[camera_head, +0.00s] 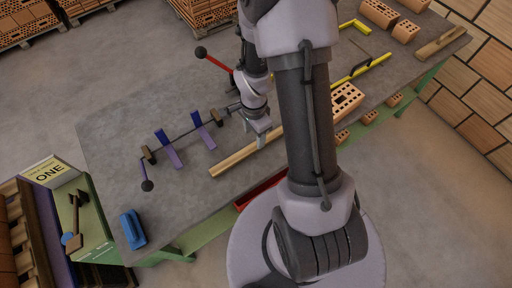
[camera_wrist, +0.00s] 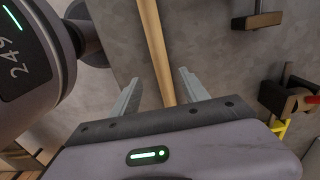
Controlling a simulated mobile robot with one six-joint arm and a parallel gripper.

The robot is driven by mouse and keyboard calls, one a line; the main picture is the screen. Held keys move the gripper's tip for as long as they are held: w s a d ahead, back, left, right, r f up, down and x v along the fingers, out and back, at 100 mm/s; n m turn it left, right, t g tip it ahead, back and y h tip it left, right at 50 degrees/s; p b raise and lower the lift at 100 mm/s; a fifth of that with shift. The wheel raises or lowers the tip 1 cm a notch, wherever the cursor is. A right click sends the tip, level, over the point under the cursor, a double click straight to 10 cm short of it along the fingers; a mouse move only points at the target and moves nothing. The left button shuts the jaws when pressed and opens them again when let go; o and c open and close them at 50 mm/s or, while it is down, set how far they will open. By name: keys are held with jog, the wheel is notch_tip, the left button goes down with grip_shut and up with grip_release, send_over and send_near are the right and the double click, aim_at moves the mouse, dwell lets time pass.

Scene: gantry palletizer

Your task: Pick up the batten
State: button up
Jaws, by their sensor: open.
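The batten (camera_head: 235,158) is a long, light wooden strip lying on the grey worktable (camera_head: 120,130), near its front edge. Its far part is hidden behind my arm in the head view. My gripper (camera_head: 262,141) is over the batten, with its fingers pointing down. In the wrist view the batten (camera_wrist: 155,45) runs from the top edge down between the two spread fingers of my gripper (camera_wrist: 159,77). Gaps show on both sides, and its near end passes out of sight behind the gripper body. The gripper is open and empty.
A bar clamp with blue-purple pieces (camera_head: 164,136) lies left of my gripper, and a red lever (camera_head: 216,62) is behind it. A blue block (camera_head: 132,228) is at the near left corner. Yellow bars (camera_head: 362,70) and bricks (camera_head: 379,14) are on the right.

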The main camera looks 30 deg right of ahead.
jog(key=f+b, duration=0.1)
jog(key=f, duration=0.1)
jog(key=f+b, duration=0.1)
jog(key=f, duration=0.4)
jog(key=shift+w+d+f+b, duration=0.15)
jog(key=shift+w+d+b, duration=0.05)
jog(key=shift+d+b, duration=0.2)
grip_shut()
